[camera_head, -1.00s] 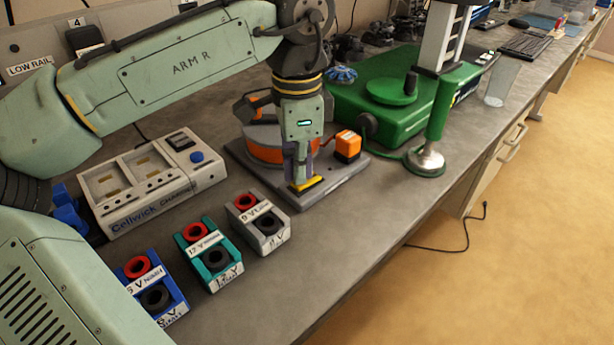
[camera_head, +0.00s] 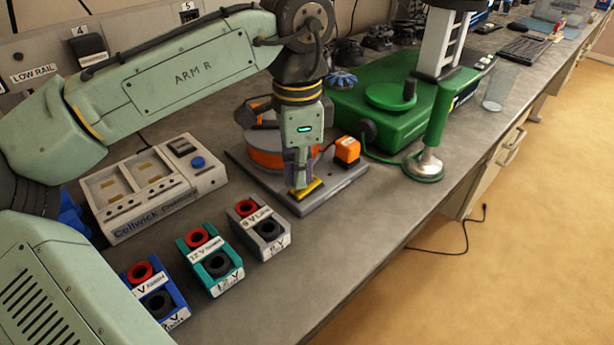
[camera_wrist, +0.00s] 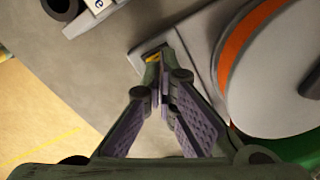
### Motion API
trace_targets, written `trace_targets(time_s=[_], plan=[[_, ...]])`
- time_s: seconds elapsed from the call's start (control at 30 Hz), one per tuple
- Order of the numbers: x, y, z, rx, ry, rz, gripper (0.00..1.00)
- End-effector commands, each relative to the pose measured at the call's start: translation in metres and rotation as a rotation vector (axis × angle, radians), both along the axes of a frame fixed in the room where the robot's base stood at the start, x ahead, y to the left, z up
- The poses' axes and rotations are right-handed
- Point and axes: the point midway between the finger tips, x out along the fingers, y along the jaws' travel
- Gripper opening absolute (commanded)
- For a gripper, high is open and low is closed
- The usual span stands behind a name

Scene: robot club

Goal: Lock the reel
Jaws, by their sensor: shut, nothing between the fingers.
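The reel (camera_head: 266,158), a grey drum with an orange band, sits on a flat grey base at mid-bench. It is partly hidden behind my arm in the head view. In the wrist view the reel (camera_wrist: 232,52) is at the right. A small yellow piece (camera_head: 309,191) is on the base's near side. My gripper (camera_head: 301,182) is shut and empty, pointing down at this piece beside the drum. In the wrist view my gripper's (camera_wrist: 162,85) fingers are together, with the yellow piece (camera_wrist: 153,56) just beyond the tips. I cannot tell whether they touch.
An orange block (camera_head: 346,151) stands at the base's right. A green machine (camera_head: 390,110) is behind it, with a green post (camera_head: 430,140) to the right. The charger (camera_head: 155,185) and several battery blocks (camera_head: 212,262) are to the left. The bench front is clear.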

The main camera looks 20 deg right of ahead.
Motion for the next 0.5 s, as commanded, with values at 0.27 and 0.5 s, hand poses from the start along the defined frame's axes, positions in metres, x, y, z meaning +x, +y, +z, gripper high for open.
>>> trace_targets(time_s=[0.27,0.5], plan=[[0.0,0.0,0.026,-0.001,-0.001,0.0,0.0],[0.0,-0.001,0.045,-0.002,-0.001,0.0,0.0]])
